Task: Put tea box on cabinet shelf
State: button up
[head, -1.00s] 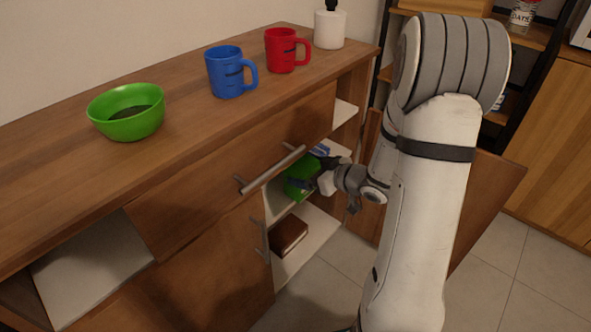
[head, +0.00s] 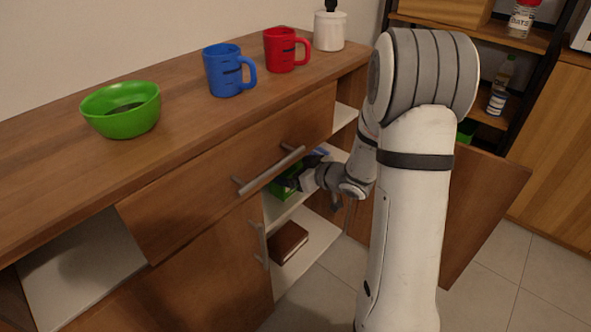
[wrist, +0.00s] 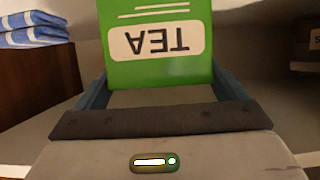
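The green tea box (head: 283,184) is inside the open cabinet (head: 205,205), at the middle shelf (head: 285,212). My gripper (head: 300,182) reaches in from the right, largely hidden by my wrist and the cabinet. In the wrist view, the tea box (wrist: 155,60) stands between my two fingers (wrist: 160,85), its label upside down. The fingers press against its left and right sides, so my gripper looks shut on it. I cannot tell whether the box's base touches the shelf.
A folded blue-and-white striped cloth (wrist: 32,28) lies on a brown object (wrist: 38,85) at left in the wrist view. A brown box (head: 289,243) lies on the lower shelf. The drawer handle (head: 270,172) is above my gripper; the open door (head: 480,210) is at right.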

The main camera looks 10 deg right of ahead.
jog(key=shift+o, duration=0.9)
jog(key=shift+r, duration=0.25)
jog(key=s+d+r+m+g+h+p, duration=0.3)
jog(key=s+d+r+m+h+p, duration=0.2)
jog(key=s+d+r+h, duration=0.45)
jog(key=s+a+m+g, duration=0.1)
jog(key=s+a+g, duration=0.2)
jog(key=s, duration=0.6)
jog(key=s+a+r+m+g+y, duration=0.1)
jog(key=s+a+g, duration=0.2)
jog(key=s+a, duration=0.3)
jog(key=s, duration=0.3)
jog(key=shift+s+g, duration=0.2)
jog(key=shift+g, duration=0.2)
